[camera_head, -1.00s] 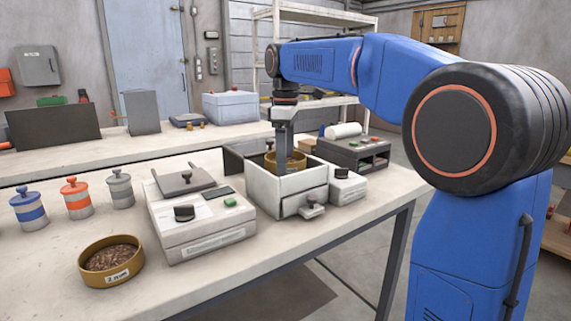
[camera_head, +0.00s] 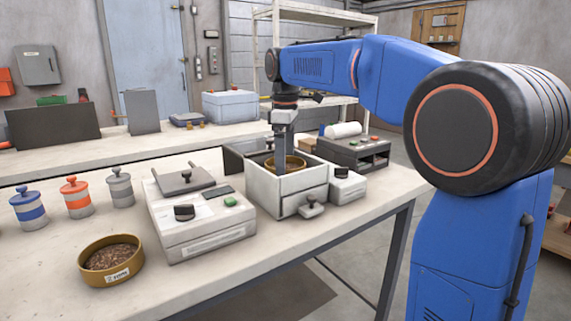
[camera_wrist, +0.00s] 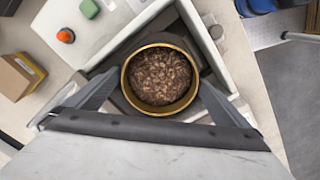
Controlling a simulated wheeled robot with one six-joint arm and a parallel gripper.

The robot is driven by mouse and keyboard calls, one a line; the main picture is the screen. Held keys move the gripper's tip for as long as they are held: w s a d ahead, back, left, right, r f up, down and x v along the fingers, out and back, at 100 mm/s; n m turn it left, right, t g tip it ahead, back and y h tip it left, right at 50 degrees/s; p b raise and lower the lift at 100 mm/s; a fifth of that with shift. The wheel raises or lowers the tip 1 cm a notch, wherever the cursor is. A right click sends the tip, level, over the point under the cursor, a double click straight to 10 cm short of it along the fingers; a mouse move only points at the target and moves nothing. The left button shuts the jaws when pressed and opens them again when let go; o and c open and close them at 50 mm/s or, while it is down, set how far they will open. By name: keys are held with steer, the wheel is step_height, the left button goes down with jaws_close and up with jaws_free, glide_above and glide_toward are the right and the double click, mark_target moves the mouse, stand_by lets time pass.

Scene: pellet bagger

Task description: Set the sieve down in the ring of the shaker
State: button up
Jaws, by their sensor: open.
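The sieve (camera_wrist: 160,75), a brass-coloured round pan full of brown pellets, sits upright inside the open white box of the shaker (camera_head: 290,202). In the wrist view a dark ring shows partly around its rim; I cannot tell how fully it is seated. My gripper (camera_head: 281,165) points down into the box. Its fingers are open, one on each side of the sieve, close to its wall. In the wrist view my gripper (camera_wrist: 160,85) spans the sieve, and the gaps at the fingertips are hard to judge. The box's front wall hides the sieve's lower part in the head view.
A second brass pan (camera_head: 110,270) with pellets stands at the front left. A white scale-like device (camera_head: 205,240) is left of the shaker, with several lidded jars beyond. A dark-panelled device (camera_head: 355,152) stands behind right. The front bench edge is clear.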

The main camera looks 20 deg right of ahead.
step_height(320, 180, up, 11)
steer(key=shift+r, duration=0.15)
stand_by(0.4)
steer(key=s+f+m, duration=0.1)
steer(key=s, duration=0.1)
steer(key=s+d+f+m, duration=0.1)
steer(key=s, duration=0.2)
steer(key=s+d+f+m+t, duration=0.1)
steer(key=s+f, duration=0.1)
steer(key=s, duration=0.1)
steer(key=shift+d, duration=0.25)
steer(key=s+d+f+m+t, duration=0.2)
steer(key=s+f+m, duration=0.2)
steer(key=s+f, duration=0.8)
steer(key=s+d+f+m+t, duration=0.1)
steer(key=s+f+m, duration=0.4)
steer(key=s+f, duration=0.8)
step_height(320, 180, down, 3)
steer(key=shift+s+d+f+m+t, duration=0.1)
steer(key=shift+s+d+m+t, duration=0.2)
steer(key=shift+d, duration=0.45)
steer(key=shift+w, duration=0.1)
